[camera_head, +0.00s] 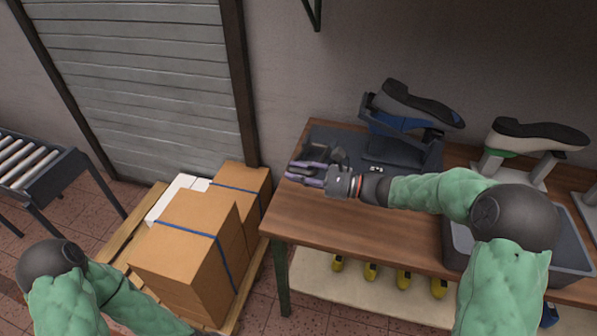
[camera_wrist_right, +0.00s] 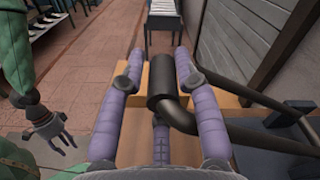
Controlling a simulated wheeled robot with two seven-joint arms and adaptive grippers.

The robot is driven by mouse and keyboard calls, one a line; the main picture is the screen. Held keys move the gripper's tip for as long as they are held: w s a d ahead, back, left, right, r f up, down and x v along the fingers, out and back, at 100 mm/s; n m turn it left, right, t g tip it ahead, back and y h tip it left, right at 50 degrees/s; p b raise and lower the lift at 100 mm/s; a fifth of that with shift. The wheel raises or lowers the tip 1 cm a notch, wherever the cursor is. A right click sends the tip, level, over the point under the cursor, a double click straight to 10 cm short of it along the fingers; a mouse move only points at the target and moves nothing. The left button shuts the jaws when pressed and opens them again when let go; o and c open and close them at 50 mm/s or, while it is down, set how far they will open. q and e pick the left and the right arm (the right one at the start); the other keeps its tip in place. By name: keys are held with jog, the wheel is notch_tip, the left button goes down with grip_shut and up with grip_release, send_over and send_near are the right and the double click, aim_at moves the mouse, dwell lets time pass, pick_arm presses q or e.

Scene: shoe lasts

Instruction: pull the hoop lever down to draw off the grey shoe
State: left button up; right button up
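The grey shoe (camera_head: 425,104) sits sole up on a dark stand (camera_head: 400,150) at the back of the wooden table, with blue showing under it. The lever's black padded grip (camera_wrist_right: 165,84) and bent tube (camera_wrist_right: 235,88) show in the right wrist view. My right gripper (camera_head: 297,172) reaches left over the table. Its purple fingers are straight and spread around the grip in the right wrist view (camera_wrist_right: 160,75), and I cannot tell whether they touch it. My left gripper (camera_wrist_right: 62,138) hangs low at the left of that view with fingers spread, and appears empty.
A second shoe (camera_head: 540,134) stands sole up on a light stand at the right. A grey bin (camera_head: 458,240) is at the table's right front. Cardboard boxes (camera_head: 185,245) stand on a pallet left of the table. The table's left front (camera_head: 330,225) is clear.

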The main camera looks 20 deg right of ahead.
jog(key=shift+o, duration=0.7)
jog(key=shift+s+a+f, duration=0.1)
jog(key=shift+a+f, duration=0.05)
jog(key=shift+f, duration=0.05)
jog(key=shift+r, duration=0.1)
jog(key=shift+d, duration=0.3)
jog(key=v, duration=1.1)
jog(key=shift+s+d, duration=0.15)
jog(key=shift+s, duration=0.1)
